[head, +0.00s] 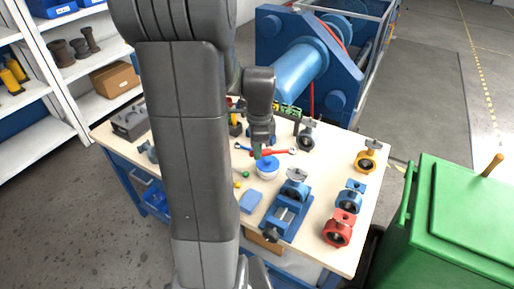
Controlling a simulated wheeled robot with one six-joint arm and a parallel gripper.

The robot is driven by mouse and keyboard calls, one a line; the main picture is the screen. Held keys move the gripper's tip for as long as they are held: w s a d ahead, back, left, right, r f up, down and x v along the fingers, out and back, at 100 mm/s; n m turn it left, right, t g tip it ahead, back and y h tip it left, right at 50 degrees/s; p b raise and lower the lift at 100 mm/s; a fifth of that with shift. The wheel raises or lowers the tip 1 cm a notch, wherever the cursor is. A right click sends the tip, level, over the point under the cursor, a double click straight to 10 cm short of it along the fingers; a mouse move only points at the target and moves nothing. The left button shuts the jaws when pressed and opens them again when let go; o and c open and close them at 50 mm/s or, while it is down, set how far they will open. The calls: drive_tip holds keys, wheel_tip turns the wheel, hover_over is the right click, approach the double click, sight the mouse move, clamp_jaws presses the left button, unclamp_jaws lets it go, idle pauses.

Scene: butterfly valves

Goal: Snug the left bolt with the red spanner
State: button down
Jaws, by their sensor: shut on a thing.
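The red spanner (279,152) shows just right of my gripper (258,150), over the middle of the workbench. My gripper points down and is shut on the spanner's left part. The spanner lies roughly level, one end to the right; its height above the bench is hard to tell. A blue valve (296,187) with a grey top sits at the blue vise (286,214), to the right and nearer than my gripper. The left bolt is too small to make out. My arm hides part of the bench's left side.
The workbench (348,195) also carries a blue spanner (242,147), a white-and-blue pot (267,170), a blue block (251,201), a yellow valve (366,158), and a red valve (338,230). Shelves (70,65) stand at left.

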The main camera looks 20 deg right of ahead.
drive_tip(key=shift+f+b, duration=0.3)
drive_tip(key=shift+b, duration=0.75)
drive_tip(key=shift+b, duration=0.75)
wheel_tip(320, 180, down, 5)
drive_tip(key=b, duration=0.4)
drive_tip(key=shift+s+f, duration=0.1)
drive_tip(key=shift+f, duration=0.65)
idle(1.7)
drive_tip(key=shift+w+d+m, duration=0.1)
drive_tip(key=shift+w+m, duration=0.4)
drive_tip(key=shift+m, duration=0.1)
idle(0.3)
